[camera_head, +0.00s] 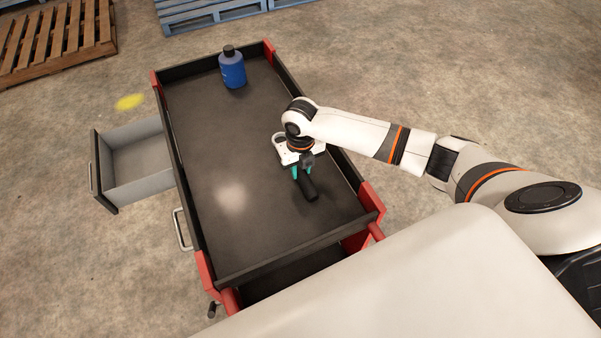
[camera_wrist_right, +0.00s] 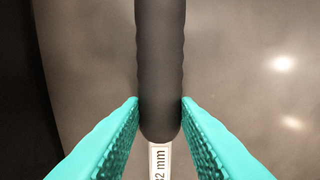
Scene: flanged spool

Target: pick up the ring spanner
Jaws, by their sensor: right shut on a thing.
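The ring spanner shows as a black ribbed grip (camera_head: 308,188) on or just above the trolley's dark top; I cannot tell whether it is lifted. In the right wrist view its dark grip (camera_wrist_right: 161,70) runs down between the fingers, with a pale label reading "32 mm" below the grip's end. My right gripper (camera_head: 302,171) has teal fingers and is shut on the spanner near that end. The fingers also show in the right wrist view (camera_wrist_right: 160,122), one on each side. The spanner's ring end is not clearly seen beside my wrist. My left gripper is out of view.
A blue bottle (camera_head: 232,70) with a black cap stands at the far end of the trolley (camera_head: 190,232). The trolley has raised dark edges and red corners. An open grey drawer (camera_head: 137,160) sticks out on the left. The left half of the top is clear.

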